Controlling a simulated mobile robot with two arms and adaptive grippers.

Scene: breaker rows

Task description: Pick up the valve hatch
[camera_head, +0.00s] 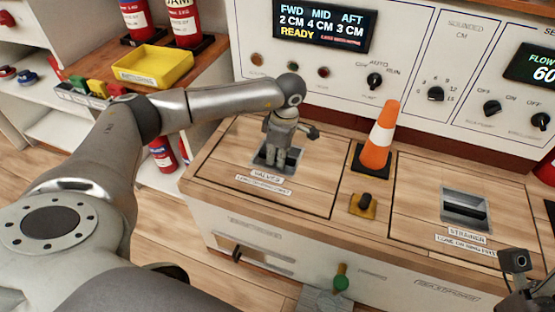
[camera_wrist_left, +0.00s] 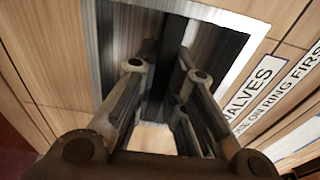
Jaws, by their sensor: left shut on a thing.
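The valve hatch (camera_head: 222,166) is a wood-grain panel outlined in black on the left of the counter top, with a label reading VALVES along its front. It lies level in the counter. My left gripper (camera_head: 272,160) points down into the recessed metal pull (camera_head: 294,158) of the hatch. In the left wrist view, the fingers (camera_wrist_left: 168,72) reach into the framed recess (camera_wrist_left: 215,15) and are shut on the hatch's pull, which is mostly hidden between them. Only a dark part of what looks like my right gripper shows at the lower right of the head view; its fingers are unclear.
An orange cone (camera_head: 381,135) stands right of the hatch, behind a yellow-based black knob (camera_head: 363,204). A strainer hatch (camera_head: 420,190) lies farther right. The instrument panel (camera_head: 420,70) rises behind. A yellow tray (camera_head: 153,66) sits on the left shelf.

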